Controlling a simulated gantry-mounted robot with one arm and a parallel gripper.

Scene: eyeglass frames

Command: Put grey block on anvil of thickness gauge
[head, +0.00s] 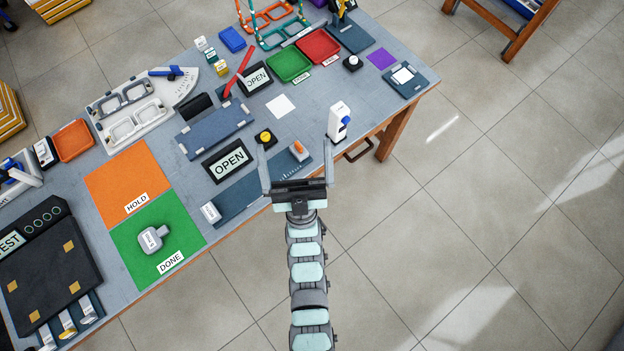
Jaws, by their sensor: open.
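A small grey block-like piece (152,239) with a white label lies on the green DONE mat (185,228); I cannot be sure it is the task's grey block. My gripper (298,152) is open, with its two fingers spread over the front table edge, far to the right of that piece. A dark blue strip (250,192) with tick marks and a grey-and-orange piece (299,151) lies beneath and between the fingers. A white upright device with a blue knob (339,122) stands just right of the right finger. I cannot tell which device is the thickness gauge, and no anvil is clear.
An orange HOLD mat (125,180) adjoins the green mat. Two OPEN signs (228,161) and a yellow button (265,137) stand near the middle. A white fan-scale device (180,84), green tray (289,64) and red tray (319,46) are farther back. Floor lies right of the table.

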